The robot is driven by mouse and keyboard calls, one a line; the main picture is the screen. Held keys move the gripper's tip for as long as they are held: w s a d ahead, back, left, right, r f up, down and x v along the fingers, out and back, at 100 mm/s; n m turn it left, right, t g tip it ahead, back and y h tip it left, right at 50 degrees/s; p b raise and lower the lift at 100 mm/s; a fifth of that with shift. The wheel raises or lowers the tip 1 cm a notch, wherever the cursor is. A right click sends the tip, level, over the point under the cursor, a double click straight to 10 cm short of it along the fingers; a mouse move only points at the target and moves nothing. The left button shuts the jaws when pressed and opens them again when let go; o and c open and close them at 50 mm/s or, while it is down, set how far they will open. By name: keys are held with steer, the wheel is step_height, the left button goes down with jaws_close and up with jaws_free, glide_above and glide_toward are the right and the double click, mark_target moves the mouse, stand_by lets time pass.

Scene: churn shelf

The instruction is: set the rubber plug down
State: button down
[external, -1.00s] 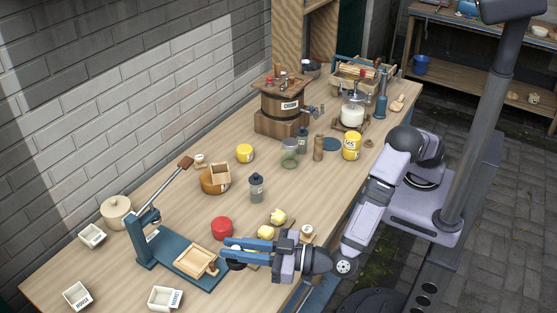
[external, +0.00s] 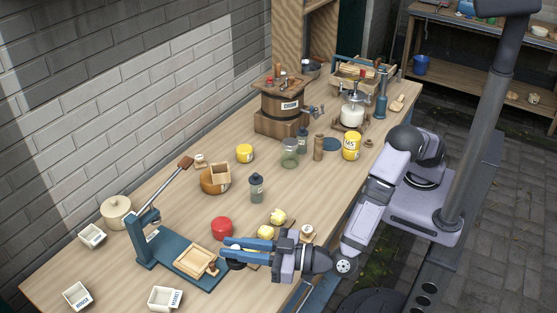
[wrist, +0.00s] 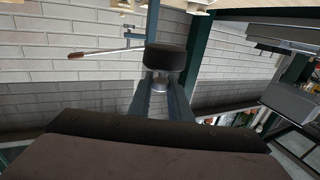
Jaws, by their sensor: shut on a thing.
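My gripper (external: 231,248) reaches in from the right, low over the front of the bench, close to the right end of the blue press (external: 155,250). Its blue fingers are closed on a dark piece, which I take to be the rubber plug (external: 236,265); the fingers hide part of it. In the wrist view the dark plug (wrist: 166,59) sits at the far end of the two fingers. I cannot tell whether its underside touches the bench. The press holds a wooden tray (external: 190,262) just left of the fingertips.
A red tub (external: 221,228) stands close behind the fingers. Yellow lumps (external: 278,217) and a small jar (external: 307,232) stand beside the gripper. A grey bottle (external: 256,188) is farther back. White boxes (external: 165,298) lie at front left. Bare bench (external: 160,205) lies behind the press.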

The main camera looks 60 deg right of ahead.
step_height(320, 180, down, 3)
steer(key=b, duration=0.3)
steer(key=shift+f, duration=0.15)
stand_by(0.4)
steer(key=shift+f+p, duration=0.9)
steer(key=shift+f, duration=3.8)
